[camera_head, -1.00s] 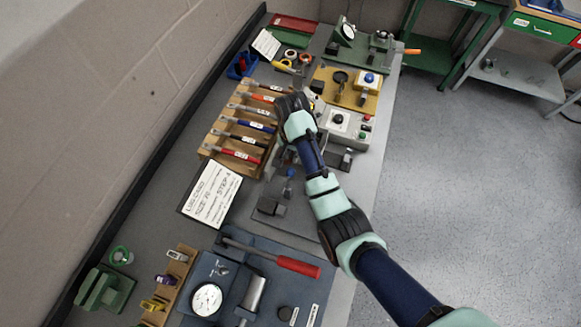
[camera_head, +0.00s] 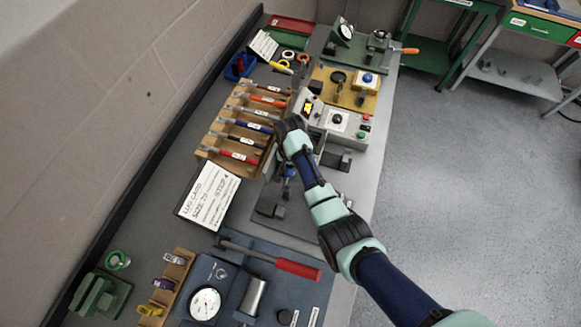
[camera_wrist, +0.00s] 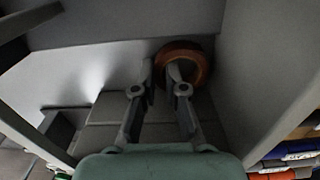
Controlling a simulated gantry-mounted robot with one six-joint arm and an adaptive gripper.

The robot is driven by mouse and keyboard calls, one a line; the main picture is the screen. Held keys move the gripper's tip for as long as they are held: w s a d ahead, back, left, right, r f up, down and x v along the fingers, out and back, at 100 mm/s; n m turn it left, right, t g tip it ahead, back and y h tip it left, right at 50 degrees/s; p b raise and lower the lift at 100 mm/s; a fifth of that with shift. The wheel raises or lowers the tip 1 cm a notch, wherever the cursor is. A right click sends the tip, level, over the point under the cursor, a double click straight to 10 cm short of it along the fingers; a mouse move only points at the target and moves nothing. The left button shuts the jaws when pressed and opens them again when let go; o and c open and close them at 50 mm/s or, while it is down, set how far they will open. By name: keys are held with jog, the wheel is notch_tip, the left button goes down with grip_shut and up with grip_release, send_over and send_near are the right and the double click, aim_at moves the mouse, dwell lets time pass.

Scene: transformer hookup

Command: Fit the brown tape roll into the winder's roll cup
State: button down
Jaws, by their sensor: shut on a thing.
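The brown tape roll (camera_wrist: 203,60) shows in the wrist view as an orange-brown ring at the top, right of centre. My gripper (camera_wrist: 163,78) is shut on the left part of its ring, with one finger in the hole and the other outside it. Grey flat surfaces lie close around the roll; I cannot tell whether it touches them. In the head view my gripper (camera_head: 286,134) hangs over the grey equipment right of the wooden rack, and its fingers and the roll are hidden. I cannot make out the winder's roll cup.
The wooden rack (camera_head: 212,139) with several coloured tools stands just left of my gripper. A grey control box (camera_head: 351,122) with a yellow display is behind it to the right. A white card (camera_head: 211,194) and a blue base (camera_head: 231,291) with a gauge lie nearer.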

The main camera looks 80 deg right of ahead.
jog(key=c, duration=1.2)
grip_release()
notch_tip(320, 180, up, 12)
jog(key=shift+f+p, duration=0.1)
jog(key=shift+p, duration=0.8)
jog(key=shift+o, duration=0.2)
jog(key=shift+r, duration=0.25)
